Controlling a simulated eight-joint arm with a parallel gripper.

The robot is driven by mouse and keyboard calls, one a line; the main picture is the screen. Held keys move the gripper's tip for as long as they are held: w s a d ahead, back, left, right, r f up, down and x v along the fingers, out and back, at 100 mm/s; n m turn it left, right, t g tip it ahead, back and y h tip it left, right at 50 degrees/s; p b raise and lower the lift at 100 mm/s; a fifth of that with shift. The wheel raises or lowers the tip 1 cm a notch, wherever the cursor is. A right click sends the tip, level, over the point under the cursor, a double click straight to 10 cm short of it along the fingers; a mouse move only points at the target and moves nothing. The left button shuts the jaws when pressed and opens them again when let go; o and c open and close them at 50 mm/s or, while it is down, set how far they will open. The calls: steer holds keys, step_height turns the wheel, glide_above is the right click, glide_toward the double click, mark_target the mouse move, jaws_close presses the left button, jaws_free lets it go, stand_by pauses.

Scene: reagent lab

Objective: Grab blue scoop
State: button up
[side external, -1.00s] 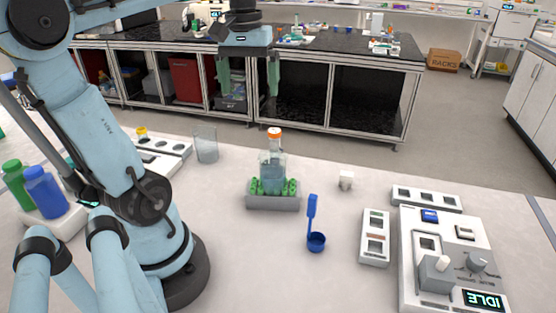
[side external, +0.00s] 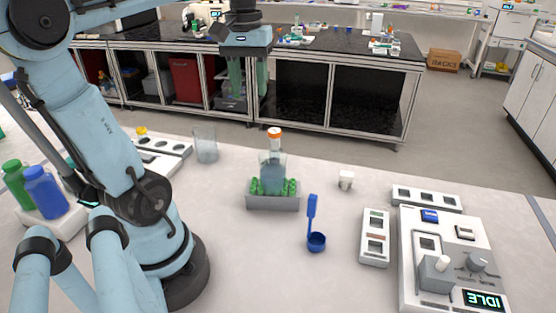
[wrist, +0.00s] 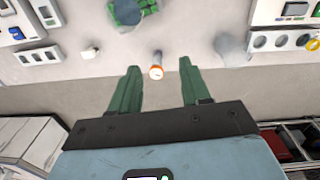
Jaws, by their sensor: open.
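The blue scoop (side external: 314,217) lies on the white table right of the bottle holder. Its round bowl is toward the camera and its flat handle points away. I cannot make it out in the wrist view. My gripper (side external: 248,97), with two green fingers, hangs high at the back, above and left of the bottle and well away from the scoop. In the wrist view my gripper (wrist: 158,72) is open, with nothing held between its fingers; an orange bottle cap shows far below the gap.
A slotted rack (side external: 375,237) and a device reading IDLE (side external: 450,262) are to the right. A glass beaker (side external: 205,144) and small white block (side external: 346,180) stand farther back.

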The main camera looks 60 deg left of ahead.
steer(key=m, duration=2)
glide_toward(317, 197)
steer(key=shift+w+a+f, duration=0.2)
steer(key=shift+w+f, duration=0.05)
steer(key=shift+w, duration=0.15)
step_height(317, 197, down, 7)
steer(key=shift+r, duration=0.15)
steer(key=shift+s+d+f, duration=0.1)
steer(key=shift+d+f, duration=0.05)
steer(key=shift+f, duration=1.15)
steer(key=shift+s+d+f, duration=0.15)
steer(key=shift+f, duration=1.2)
steer(key=shift+c, duration=0.3)
jaws_close()
